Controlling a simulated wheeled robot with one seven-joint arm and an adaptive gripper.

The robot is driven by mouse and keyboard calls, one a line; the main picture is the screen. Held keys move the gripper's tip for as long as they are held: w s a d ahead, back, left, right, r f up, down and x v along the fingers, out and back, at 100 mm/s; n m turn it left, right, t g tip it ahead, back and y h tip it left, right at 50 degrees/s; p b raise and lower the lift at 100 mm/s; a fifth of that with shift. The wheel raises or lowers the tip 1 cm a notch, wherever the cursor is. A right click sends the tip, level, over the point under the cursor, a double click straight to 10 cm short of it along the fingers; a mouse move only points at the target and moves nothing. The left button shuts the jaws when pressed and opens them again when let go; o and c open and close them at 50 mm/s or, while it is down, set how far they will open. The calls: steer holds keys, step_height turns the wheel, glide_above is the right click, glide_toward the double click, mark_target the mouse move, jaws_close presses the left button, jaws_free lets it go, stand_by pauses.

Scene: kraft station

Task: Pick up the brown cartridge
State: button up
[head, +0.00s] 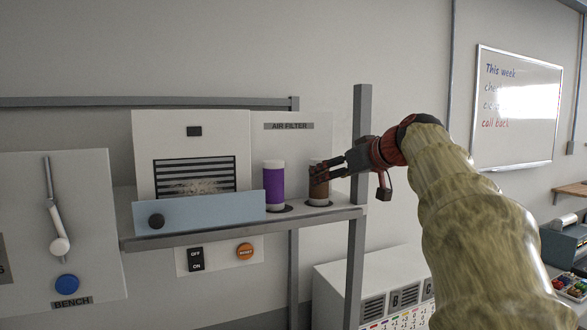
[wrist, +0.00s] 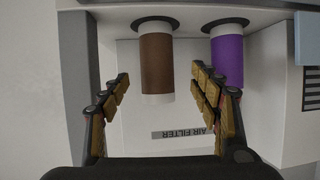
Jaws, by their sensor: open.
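The brown cartridge (head: 319,190) stands upright on the shelf at the right end, in front of the panel marked AIR FILTER. In the wrist view the brown cartridge (wrist: 157,64) appears between the two open fingers, with clear gaps on both sides. My gripper (head: 318,172) is at the cartridge in the head view, and its fingers hide part of the cartridge. In the wrist view my gripper (wrist: 160,84) is open and holds nothing.
A purple cartridge (head: 273,187) stands just left of the brown one; it also shows close to the right finger in the wrist view (wrist: 227,62). A grey post (head: 358,215) rises at the shelf's right end. A vented white box (head: 192,135) with a blue front panel stands left.

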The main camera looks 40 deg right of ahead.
mark_target(319, 195)
steer(key=x, duration=0.2)
steer(key=p+x, duration=0.1)
steer(key=x, duration=0.2)
steer(key=p+x, duration=0.1)
steer(key=x, duration=0.1)
steer(key=shift+w+d, duration=0.15)
steer(key=shift+d, duration=0.15)
steer(key=shift+c, duration=0.5)
steer(key=shift+c, duration=1.3)
steer(key=c, duration=1)
steer(key=shift+r, duration=0.1)
steer(key=shift+c, duration=0.4)
